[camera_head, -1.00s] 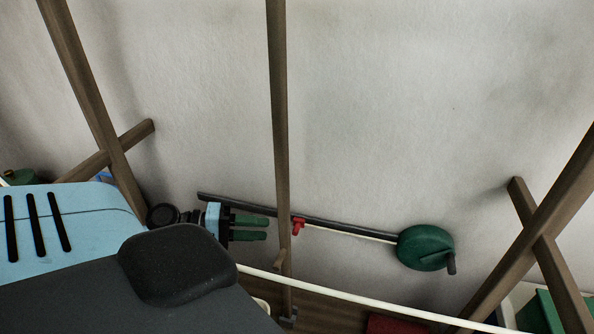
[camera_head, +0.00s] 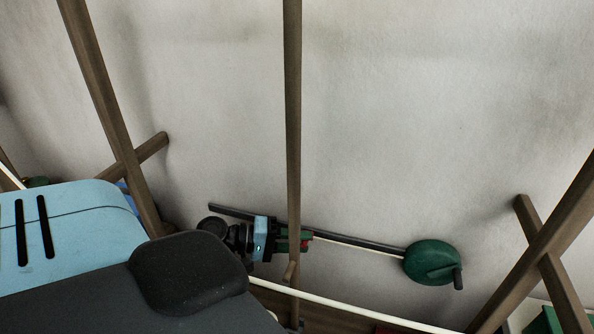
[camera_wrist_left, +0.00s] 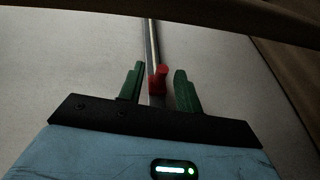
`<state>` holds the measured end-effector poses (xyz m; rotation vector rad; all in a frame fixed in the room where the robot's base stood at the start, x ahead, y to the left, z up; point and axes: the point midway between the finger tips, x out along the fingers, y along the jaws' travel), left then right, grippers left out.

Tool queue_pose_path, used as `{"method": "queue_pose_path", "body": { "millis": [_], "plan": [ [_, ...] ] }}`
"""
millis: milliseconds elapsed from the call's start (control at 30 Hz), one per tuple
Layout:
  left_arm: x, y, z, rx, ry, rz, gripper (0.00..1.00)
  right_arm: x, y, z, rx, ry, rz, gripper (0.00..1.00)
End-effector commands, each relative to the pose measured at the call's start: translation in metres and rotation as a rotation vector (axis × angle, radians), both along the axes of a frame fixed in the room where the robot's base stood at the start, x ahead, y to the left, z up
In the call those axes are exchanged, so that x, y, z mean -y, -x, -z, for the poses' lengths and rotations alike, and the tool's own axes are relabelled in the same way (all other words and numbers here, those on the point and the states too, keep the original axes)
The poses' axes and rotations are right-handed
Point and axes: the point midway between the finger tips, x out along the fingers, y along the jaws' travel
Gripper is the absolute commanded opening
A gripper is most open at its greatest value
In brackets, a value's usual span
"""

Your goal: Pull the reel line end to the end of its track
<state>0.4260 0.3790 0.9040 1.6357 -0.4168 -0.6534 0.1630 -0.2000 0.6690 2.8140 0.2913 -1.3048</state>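The green reel (camera_head: 432,262) sits on the wall at the right end of a dark, slightly sloping track (camera_head: 360,241). A thin pale line runs from the reel along the track to the red line end (camera_wrist_left: 158,80). My left gripper (camera_head: 306,240) is at the track, with the red line end between its green fingers. In the left wrist view, gaps show on both sides of the red piece, so the fingers (camera_wrist_left: 159,70) are open around it. In the head view a wooden post partly covers the fingers and the red end. My right gripper is out of view.
An upright wooden post (camera_head: 292,120) stands in front of the track, close to my left gripper. Crossed wooden beams stand at left (camera_head: 105,110) and right (camera_head: 545,240). A white rod (camera_head: 350,307) crosses low in front. The wall above the track is bare.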

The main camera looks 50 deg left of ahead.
Motion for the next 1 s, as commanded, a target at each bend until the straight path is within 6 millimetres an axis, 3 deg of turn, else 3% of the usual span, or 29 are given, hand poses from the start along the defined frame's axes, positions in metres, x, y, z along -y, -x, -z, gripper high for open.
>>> {"method": "queue_pose_path", "body": {
  "millis": [267, 533, 867, 1000],
  "plan": [
    [0.001, -0.001, 0.001, -0.002, 0.000, 0.001, 0.34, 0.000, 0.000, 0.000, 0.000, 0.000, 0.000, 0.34],
    [0.001, -0.001, 0.001, -0.001, 0.001, 0.001, 0.00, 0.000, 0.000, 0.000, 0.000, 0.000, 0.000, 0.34],
    [-0.002, 0.001, 0.002, -0.003, 0.000, 0.000, 0.00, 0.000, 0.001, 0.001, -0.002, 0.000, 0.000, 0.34],
    [-0.024, 0.013, 0.005, -0.008, -0.001, -0.001, 0.00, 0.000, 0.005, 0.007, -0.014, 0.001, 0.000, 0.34]
  ]
}}
